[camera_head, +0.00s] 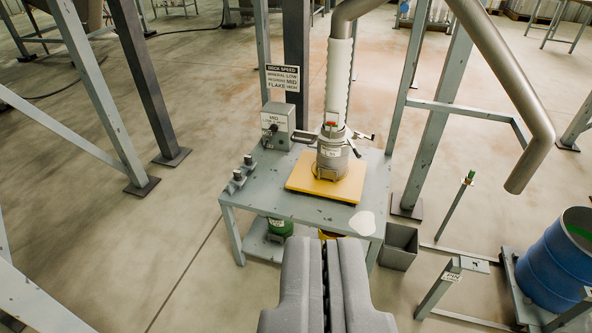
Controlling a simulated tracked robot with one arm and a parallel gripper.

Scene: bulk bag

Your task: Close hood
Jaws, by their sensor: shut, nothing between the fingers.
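I cannot tell for certain which part is the hood. A grey cylindrical canister (333,155) with a side lever and a small red mark at its top stands upright on a yellow plate (305,178) on the grey table. A white sleeve (339,80) hangs from a grey pipe and comes down at the canister's top; whether they are joined is unclear. A second thick grey pipe (500,70) bends down at the right, with its end in the air. My gripper (325,245) is shut and empty at the bottom centre, in front of the table and apart from everything.
A blue drum (555,262) stands far right.

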